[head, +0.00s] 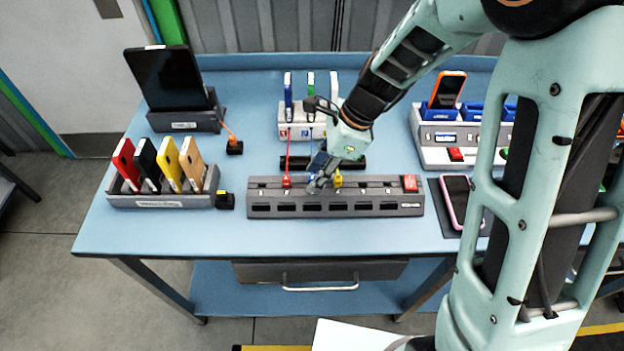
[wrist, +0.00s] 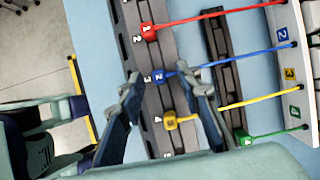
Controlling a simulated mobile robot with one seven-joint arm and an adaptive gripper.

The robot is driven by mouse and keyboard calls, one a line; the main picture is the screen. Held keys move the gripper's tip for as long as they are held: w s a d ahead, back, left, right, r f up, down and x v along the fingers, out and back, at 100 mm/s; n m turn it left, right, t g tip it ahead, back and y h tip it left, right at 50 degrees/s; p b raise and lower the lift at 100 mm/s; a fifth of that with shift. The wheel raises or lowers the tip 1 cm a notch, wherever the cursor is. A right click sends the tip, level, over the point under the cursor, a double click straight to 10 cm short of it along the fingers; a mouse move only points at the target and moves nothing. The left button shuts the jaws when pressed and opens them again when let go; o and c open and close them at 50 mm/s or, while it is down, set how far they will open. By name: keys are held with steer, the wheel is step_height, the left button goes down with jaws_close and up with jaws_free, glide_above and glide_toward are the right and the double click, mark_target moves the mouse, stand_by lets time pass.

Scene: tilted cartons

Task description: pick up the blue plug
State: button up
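The blue plug (wrist: 160,77), marked 2, sits in the grey socket strip with a blue cable running right from it in the wrist view. My gripper (wrist: 165,84) is open, and the blue plug shows between its two fingertips with a gap on either side; contact is not seen. In the head view my gripper (head: 320,181) is low over the socket strip (head: 400,200) and hides the blue plug. The red plug (wrist: 149,32) and the yellow plug (wrist: 170,120) sit in the strip on either side of the blue one.
A green plug (wrist: 245,138) lies off the strip, beside a dark bar (wrist: 228,80). Cables lead to a white numbered box (head: 295,127) behind. A phone rack (head: 165,202) and a tablet stand (head: 187,121) are at left; a pink phone (head: 460,200) lies right.

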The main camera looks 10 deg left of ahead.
steer(key=shift+s+a+f, duration=0.1)
steer(key=shift+a+f, duration=0.05)
steer(key=shift+f, duration=0.3)
jaws_close()
steer(key=shift+r, duration=0.1)
